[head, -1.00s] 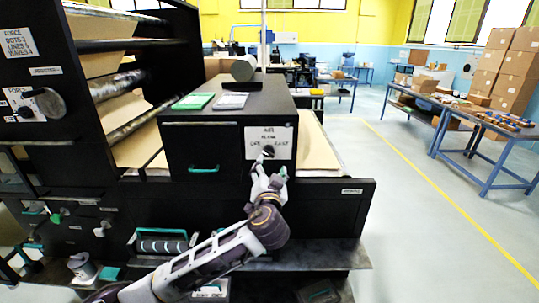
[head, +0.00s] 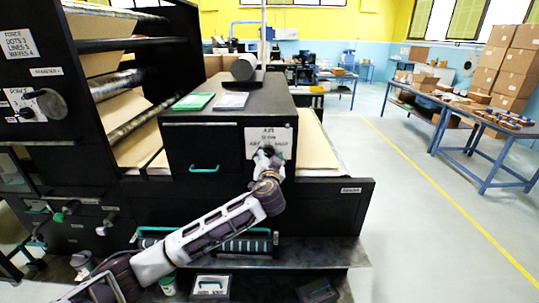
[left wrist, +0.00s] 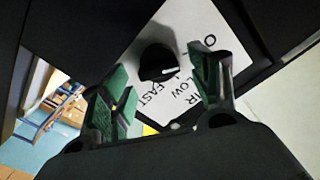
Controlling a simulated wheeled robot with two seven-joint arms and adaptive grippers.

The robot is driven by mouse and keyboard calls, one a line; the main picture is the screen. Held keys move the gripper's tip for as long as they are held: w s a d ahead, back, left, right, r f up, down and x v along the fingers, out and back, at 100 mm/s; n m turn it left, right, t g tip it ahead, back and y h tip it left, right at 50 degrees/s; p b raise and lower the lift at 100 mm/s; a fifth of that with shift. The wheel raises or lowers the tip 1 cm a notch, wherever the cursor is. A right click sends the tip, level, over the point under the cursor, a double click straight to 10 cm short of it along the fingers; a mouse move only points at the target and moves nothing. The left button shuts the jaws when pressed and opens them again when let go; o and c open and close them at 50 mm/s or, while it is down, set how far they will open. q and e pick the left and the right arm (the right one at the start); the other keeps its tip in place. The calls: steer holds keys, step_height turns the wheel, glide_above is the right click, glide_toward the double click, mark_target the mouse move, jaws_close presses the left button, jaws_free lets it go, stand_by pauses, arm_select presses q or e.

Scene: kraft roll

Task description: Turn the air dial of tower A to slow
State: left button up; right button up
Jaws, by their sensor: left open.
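The air dial (left wrist: 157,60) is a black knob with a white mark on its lower right side, on a white label plate (left wrist: 190,25) in the left wrist view. Parts of the words SLOW and FAST show there, tilted. The mark faces right, but its exact setting is unclear. In the head view the plate (head: 282,136) is on the front of a black cabinet. My left gripper (head: 267,153) is in front of it and hides part of the dial. In the left wrist view its green-padded fingers (left wrist: 158,66) are open, one on each side of the dial, with gaps between.
The black cabinet (head: 225,117) has a green-handled drawer beside the plate. A green pad (head: 194,101) and a grey pad (head: 232,100) lie on top. A dark ledge (head: 310,256) juts out below. Open floor (head: 420,235) lies to the right.

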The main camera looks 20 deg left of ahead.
arm_select(q)
steer(key=shift+w+a, duration=0.1)
steer(key=shift+w, duration=0.25)
arm_select(e)
steer(key=shift+w+r, duration=0.1)
steer(key=shift+w, duration=0.2)
steer(key=shift+w, duration=0.1)
arm_select(q)
steer(key=shift+c, duration=0.3)
steer(key=c, duration=0.9)
steer(key=shift+c, duration=0.3)
arm_select(e)
steer(key=shift+s+a, duration=0.1)
steer(key=shift+s, duration=0.35)
